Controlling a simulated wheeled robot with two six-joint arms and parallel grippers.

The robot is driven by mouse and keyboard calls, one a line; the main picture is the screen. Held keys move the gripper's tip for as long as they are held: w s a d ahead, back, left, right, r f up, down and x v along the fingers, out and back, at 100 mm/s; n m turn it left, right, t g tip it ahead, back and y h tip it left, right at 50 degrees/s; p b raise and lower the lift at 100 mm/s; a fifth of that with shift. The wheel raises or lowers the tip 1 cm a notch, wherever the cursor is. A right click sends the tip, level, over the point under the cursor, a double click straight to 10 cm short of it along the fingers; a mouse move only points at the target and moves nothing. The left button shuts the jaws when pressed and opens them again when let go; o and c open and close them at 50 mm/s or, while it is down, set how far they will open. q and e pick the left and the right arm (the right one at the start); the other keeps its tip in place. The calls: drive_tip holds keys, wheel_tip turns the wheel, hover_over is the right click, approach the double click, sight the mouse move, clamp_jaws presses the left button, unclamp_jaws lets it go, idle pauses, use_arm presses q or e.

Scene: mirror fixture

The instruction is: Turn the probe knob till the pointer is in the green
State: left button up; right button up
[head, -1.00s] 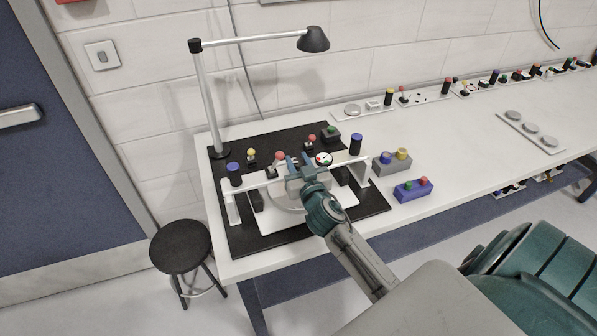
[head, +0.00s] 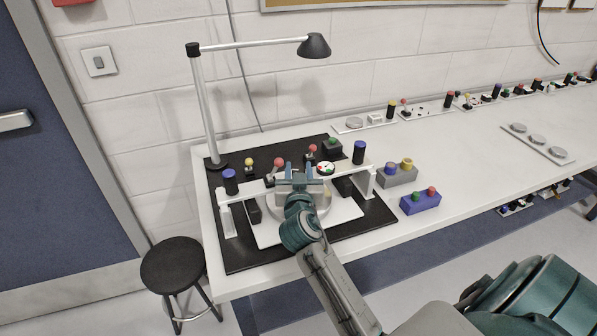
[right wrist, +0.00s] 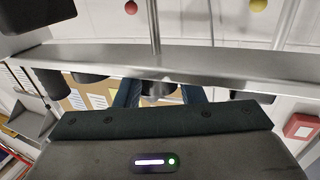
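A small round dial (head: 326,168) with red, white and green on its face stands at the white bar of the mirror fixture (head: 252,188). Its pointer is too small to read. My right gripper (head: 299,174) is at the bar, just left of the dial, with its two fingers apart. In the right wrist view, the fingers (right wrist: 159,95) stand either side of a dark round knob (right wrist: 158,87) under the metal bar. Whether they touch it is unclear, and I cannot tell for sure that it is the probe knob. My left gripper is out of view.
A desk lamp (head: 203,105) stands on the black mat (head: 240,258) behind the fixture. Red and yellow ball-topped levers (head: 279,163) rise behind the bar. A grey box (head: 397,177) and a blue box (head: 420,203) with knobs sit to the right. A black stool (head: 180,265) stands at the left.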

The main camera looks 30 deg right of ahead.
drive_tip(key=shift+o, duration=1.2)
drive_tip(key=shift+s+a, duration=0.1)
drive_tip(key=shift+s, duration=0.1)
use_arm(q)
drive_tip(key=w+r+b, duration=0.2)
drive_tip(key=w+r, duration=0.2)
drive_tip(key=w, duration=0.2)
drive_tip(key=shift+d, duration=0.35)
use_arm(e)
drive_tip(key=v, duration=1)
drive_tip(key=shift+s, duration=0.2)
